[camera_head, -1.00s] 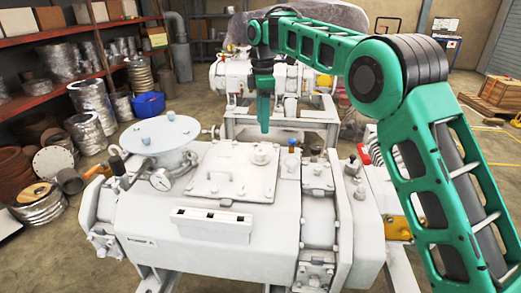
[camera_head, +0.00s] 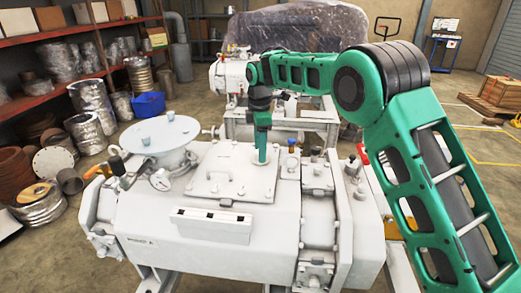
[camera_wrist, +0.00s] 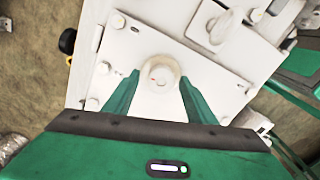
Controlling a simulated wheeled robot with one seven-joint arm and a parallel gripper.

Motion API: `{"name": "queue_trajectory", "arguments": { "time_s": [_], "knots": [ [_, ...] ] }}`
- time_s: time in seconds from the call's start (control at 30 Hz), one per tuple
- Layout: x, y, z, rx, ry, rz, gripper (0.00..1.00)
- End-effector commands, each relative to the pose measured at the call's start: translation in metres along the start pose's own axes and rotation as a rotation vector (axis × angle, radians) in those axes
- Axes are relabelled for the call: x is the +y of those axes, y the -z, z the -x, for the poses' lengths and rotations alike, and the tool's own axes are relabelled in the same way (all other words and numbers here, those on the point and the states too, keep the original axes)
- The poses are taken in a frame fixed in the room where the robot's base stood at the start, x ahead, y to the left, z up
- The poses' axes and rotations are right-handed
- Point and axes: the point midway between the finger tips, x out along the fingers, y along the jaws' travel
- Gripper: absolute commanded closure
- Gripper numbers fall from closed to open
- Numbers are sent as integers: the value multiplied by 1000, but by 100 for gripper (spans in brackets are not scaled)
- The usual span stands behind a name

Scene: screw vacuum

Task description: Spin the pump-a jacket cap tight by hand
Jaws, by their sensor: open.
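The front pump (camera_head: 215,240) is a white housing with a printed label on its lower left that seems to read "PUMP A". A round pale cap (camera_wrist: 159,74) sits on the bolted square plate (camera_wrist: 135,90) on its top. In the wrist view my gripper (camera_wrist: 159,82) is open, with one green finger on either side of the cap and visible gaps between. In the head view my gripper (camera_head: 261,160) points straight down over the plate and hides the cap. How far the fingertips are below the cap's top cannot be told.
Fittings, one with a blue top (camera_head: 291,141), rise right of the plate. A second pump (camera_head: 280,115) stands behind.

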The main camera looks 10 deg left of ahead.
Motion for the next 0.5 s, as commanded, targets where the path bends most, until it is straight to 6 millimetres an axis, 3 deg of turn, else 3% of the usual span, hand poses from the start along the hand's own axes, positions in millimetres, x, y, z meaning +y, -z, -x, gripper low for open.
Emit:
{"name": "queue_trajectory", "arguments": {
  "time_s": [0.27, 0.4, 0.43, 0.5],
  "knots": [
    [0, 0, -1, 0, 0, 0, 52],
    [0, 0, -1, 0, 0, 0, 85],
    [0, 0, -1, 0, 0, 0, 91],
    [0, 0, -1, 0, -1, -1, 91]
  ]
}}
